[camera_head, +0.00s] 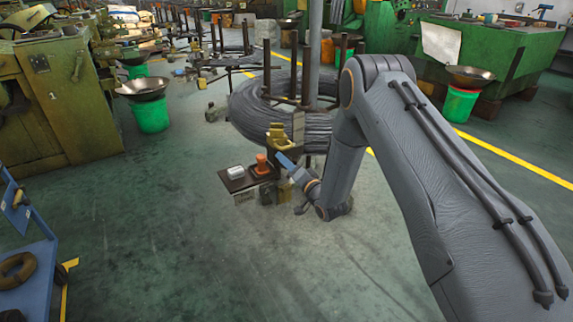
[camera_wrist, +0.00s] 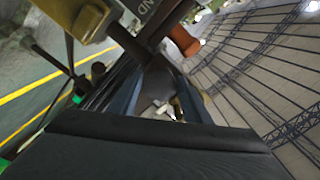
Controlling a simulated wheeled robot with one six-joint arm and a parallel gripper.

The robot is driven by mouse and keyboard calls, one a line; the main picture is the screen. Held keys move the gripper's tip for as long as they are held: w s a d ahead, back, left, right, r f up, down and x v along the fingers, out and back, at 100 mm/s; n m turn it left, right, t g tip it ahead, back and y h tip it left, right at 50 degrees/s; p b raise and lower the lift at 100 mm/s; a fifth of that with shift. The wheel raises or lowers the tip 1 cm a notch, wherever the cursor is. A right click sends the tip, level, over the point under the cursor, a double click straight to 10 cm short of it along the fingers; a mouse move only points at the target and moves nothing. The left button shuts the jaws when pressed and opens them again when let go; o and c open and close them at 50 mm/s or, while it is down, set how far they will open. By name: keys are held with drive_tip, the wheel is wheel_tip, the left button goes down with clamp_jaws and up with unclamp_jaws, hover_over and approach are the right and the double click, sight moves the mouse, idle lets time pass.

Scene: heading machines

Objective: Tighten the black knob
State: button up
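My gripper (camera_head: 289,166) is at a small machine beside the wire coil, low in the middle of the head view. In the wrist view its two bluish fingers (camera_wrist: 158,72) stand apart, with a dark rounded part (camera_wrist: 152,66) between or just beyond their tips. This may be the black knob, but I cannot make out its outline or whether the fingers touch it. In the head view the knob is hidden or too small to tell. A yellow-brass machine part (camera_head: 277,136) rises by the gripper and also shows in the wrist view (camera_wrist: 90,20).
An orange cylinder (camera_head: 262,163) and a white block (camera_head: 236,173) stand on a dark plate left of my gripper. A large wire coil (camera_head: 262,112) with upright posts is behind. A blue cart (camera_head: 38,262) is at left front. The green floor in front is clear.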

drive_tip(key=v, duration=0.7)
drive_tip(key=shift+s+d, duration=0.25)
drive_tip(key=shift+s, duration=0.1)
drive_tip(key=s+d+r+n+g+h+p, duration=0.2)
drive_tip(key=s+d+r+g+h+p, duration=0.45)
drive_tip(key=d+r, duration=0.55)
drive_tip(key=s+d+r+g+h, duration=0.1)
drive_tip(key=s+d+r+g, duration=0.1)
drive_tip(key=s, duration=0.9)
drive_tip(key=s+d+r+n+g+h+p, duration=0.1)
drive_tip(key=s+d+r+g, duration=0.2)
drive_tip(key=s, duration=0.8)
drive_tip(key=s+d+r+n+g+h+p, duration=0.1)
drive_tip(key=s+r, duration=0.4)
drive_tip(key=s, duration=0.6)
drive_tip(key=shift+d+r+g, duration=0.35)
drive_tip(key=shift+d+g, duration=0.35)
drive_tip(key=shift+g, duration=0.55)
drive_tip(key=shift+h, duration=0.25)
